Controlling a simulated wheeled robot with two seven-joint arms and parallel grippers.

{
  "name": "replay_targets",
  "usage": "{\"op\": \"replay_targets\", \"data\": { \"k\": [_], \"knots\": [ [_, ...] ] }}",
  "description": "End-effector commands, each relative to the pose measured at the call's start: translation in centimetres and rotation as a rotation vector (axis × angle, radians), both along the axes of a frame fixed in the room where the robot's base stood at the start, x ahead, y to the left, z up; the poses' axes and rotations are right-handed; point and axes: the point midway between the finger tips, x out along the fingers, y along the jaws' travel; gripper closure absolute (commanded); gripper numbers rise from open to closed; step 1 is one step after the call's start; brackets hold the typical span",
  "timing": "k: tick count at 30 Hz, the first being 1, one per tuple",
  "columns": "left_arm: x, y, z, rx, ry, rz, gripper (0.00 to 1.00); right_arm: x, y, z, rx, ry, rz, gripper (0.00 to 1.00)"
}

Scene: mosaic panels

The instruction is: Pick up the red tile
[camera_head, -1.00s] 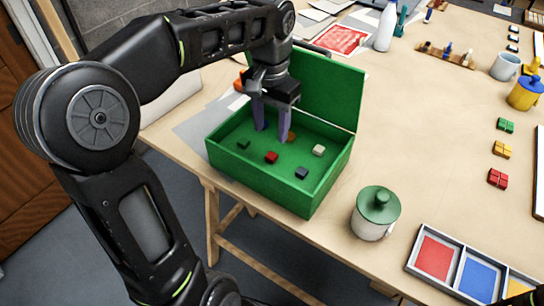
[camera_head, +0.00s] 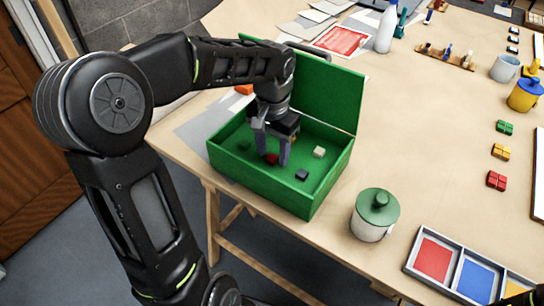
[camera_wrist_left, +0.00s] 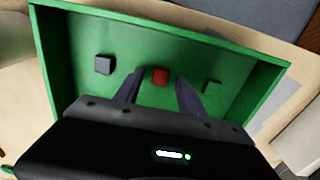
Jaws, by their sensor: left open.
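The red tile (camera_head: 271,160) lies on the floor of the open green box (camera_head: 262,187), in its middle part. In the head view it is partly hidden by my left gripper (camera_head: 273,160). In the left wrist view the red tile (camera_wrist_left: 159,76) shows between the two fingertips of my left gripper (camera_wrist_left: 158,82), just beyond them. My left gripper is open, points down into the box and holds nothing. I cannot tell the exact height of the fingertips above the tile. My right gripper is not in view.
A lidded jar (camera_head: 372,222) stands right of the box.

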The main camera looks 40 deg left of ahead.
Motion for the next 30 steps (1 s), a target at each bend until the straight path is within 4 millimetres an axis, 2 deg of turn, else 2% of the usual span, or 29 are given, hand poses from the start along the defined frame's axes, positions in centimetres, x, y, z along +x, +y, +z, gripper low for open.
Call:
{"op": "replay_targets", "data": {
  "k": [18, 30],
  "knots": [
    [0.02, -0.02, -0.19, 0.000, -0.001, 0.000, 0.53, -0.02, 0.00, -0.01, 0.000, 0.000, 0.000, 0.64],
    [0.02, -0.02, -0.19, 0.000, -0.001, 0.000, 0.85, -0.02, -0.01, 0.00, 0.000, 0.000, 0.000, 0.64]
  ]
}}
